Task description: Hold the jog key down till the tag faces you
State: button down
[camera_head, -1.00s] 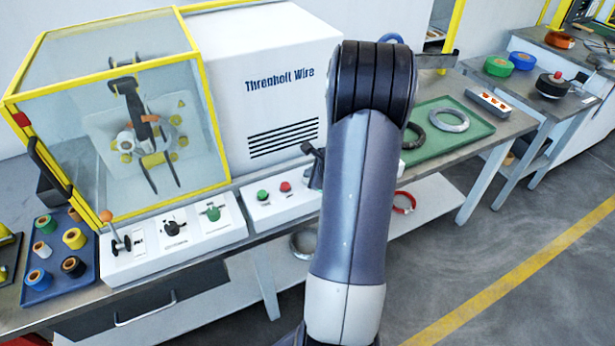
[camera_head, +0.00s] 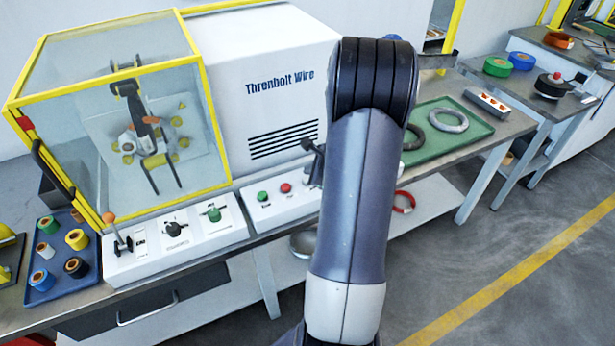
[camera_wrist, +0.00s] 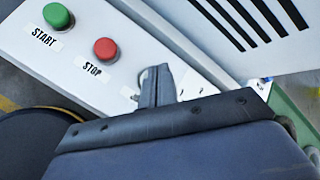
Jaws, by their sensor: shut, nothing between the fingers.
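The control panel (camera_head: 262,207) in front of the white machine carries a green START button (camera_wrist: 57,15) and a red STOP button (camera_wrist: 105,49). My gripper (camera_wrist: 157,85) is shut and empty, its fingers over the panel just past STOP. The jog key is hidden, most likely under or behind the fingers; I cannot tell whether they touch or press it. In the head view my gripper (camera_head: 314,168) shows partly behind my arm. The wrapping head (camera_head: 140,122) and a pale plate stand inside the yellow-framed guard (camera_head: 205,110). I cannot make out the tag on the coil.
A second panel (camera_head: 170,257) with a lever and knobs stands left of the first. A blue tray (camera_head: 47,292) of rolls lies at far left. A green tray (camera_head: 478,136) with coils lies right of my arm. The guard looks closed.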

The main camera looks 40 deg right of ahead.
jog(key=shift+r+p, duration=1.95)
jog(key=shift+r, duration=0.6)
jog(key=shift+f, duration=0.1)
